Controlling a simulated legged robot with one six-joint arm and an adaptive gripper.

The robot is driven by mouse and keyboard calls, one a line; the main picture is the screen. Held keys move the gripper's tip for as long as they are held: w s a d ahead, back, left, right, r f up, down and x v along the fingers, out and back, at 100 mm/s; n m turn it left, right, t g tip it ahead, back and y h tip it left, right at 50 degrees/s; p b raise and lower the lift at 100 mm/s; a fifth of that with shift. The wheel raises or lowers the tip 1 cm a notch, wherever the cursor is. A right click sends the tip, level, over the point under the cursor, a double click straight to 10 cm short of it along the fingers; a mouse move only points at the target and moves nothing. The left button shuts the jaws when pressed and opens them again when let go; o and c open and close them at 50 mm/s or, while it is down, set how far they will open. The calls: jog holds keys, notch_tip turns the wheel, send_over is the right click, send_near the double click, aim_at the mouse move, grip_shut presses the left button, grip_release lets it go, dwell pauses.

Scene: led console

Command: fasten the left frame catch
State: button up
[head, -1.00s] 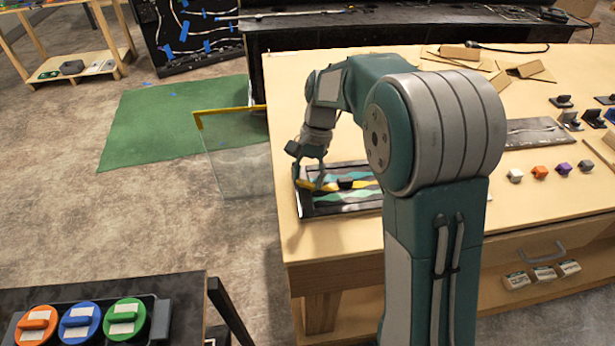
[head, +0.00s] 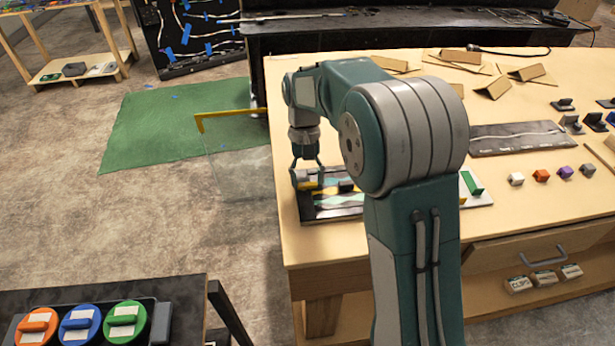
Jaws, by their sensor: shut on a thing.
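The frame (head: 333,216) is a dark, flat panel with a wavy teal, yellow and pale pattern, lying near the left edge of the wooden table. My gripper (head: 308,179) points down over its left end. Its fingers are shut on a small grey and yellow piece, apparently the left frame catch (head: 308,184). The fingers partly cover the piece, so I cannot tell whether it is fastened. A small black block (head: 346,186) sits on the frame to the right of my gripper. My arm hides the frame's right part.
The wooden table (head: 520,215) holds a white plate with a green bar (head: 472,182), a dark strip panel (head: 515,138), small coloured cubes (head: 541,176) and cardboard pieces (head: 492,88). A clear yellow-topped panel (head: 230,113) stands left of the table.

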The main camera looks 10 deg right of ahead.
dwell(0.4)
jog(key=o, duration=1.1)
jog(key=shift+w, duration=0.1)
jog(key=shift+o, duration=0.2)
jog(key=v, duration=1.1)
jog(key=shift+w+a+r, duration=0.15)
jog(key=shift+r, duration=0.25)
